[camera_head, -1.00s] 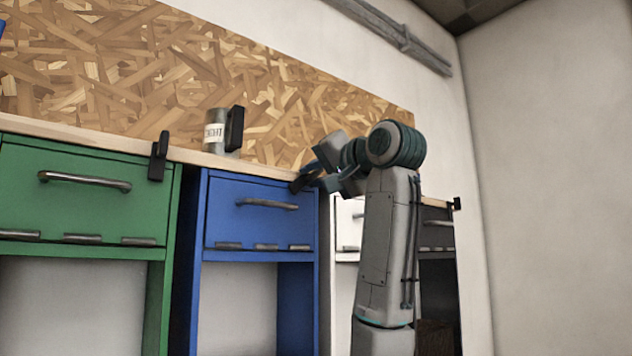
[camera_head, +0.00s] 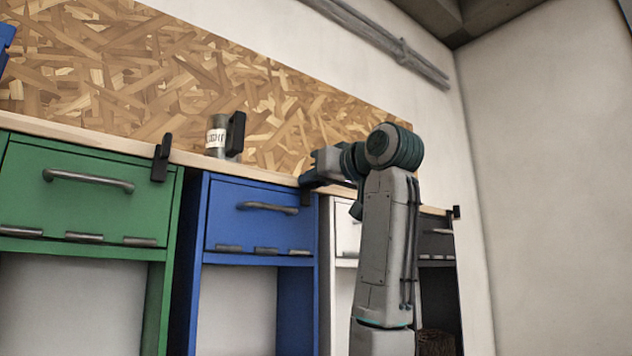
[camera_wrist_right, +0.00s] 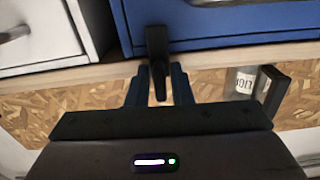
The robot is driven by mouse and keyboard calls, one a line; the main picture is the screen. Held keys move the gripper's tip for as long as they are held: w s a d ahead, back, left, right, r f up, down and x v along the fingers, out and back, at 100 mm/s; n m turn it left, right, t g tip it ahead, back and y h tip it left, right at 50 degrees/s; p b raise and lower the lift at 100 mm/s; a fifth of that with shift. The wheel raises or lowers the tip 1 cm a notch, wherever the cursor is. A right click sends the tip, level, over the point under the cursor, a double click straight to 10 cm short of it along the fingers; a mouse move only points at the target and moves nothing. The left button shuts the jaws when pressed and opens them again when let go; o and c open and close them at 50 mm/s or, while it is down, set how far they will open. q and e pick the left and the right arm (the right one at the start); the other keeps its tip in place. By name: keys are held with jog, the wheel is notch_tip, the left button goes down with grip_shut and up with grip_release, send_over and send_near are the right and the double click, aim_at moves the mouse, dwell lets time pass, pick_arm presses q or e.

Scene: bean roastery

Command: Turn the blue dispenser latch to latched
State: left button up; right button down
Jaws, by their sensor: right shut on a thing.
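The blue dispenser (camera_head: 225,220) stands mid-left in the head view, with its drawer front and grey handle facing me. Its black latch (camera_head: 306,198) is at the upper right corner, partly covered by my gripper, and looks upright. In the wrist view, which is upside down, the latch (camera_wrist_right: 157,45) runs straight across the counter edge onto the blue front. My right gripper (camera_wrist_right: 158,82) is shut on the latch, one blue finger on each side. It also shows at the counter edge in the head view (camera_head: 308,181). My left gripper is not in view.
A green dispenser (camera_head: 90,190) with its own upright black latch (camera_head: 161,157) stands left; a white one (camera_head: 347,228) and a dark one (camera_head: 437,238) stand right. A labelled canister (camera_head: 216,136) beside a black block (camera_head: 236,134) is on the counter (camera_head: 70,132).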

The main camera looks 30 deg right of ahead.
jog(key=shift+r+n, duration=0.15)
jog(key=shift+n, duration=0.15)
dwell(0.4)
jog(key=c, duration=1.5)
grip_release()
jog(key=shift+w, duration=0.1)
jog(key=s+b, duration=0.2)
jog(key=s, duration=0.1)
jog(key=s+b, duration=0.1)
jog(key=s, duration=0.3)
jog(key=s+b, duration=0.2)
jog(key=s, duration=0.2)
jog(key=shift+d+b, duration=0.35)
jog(key=shift+d, duration=0.05)
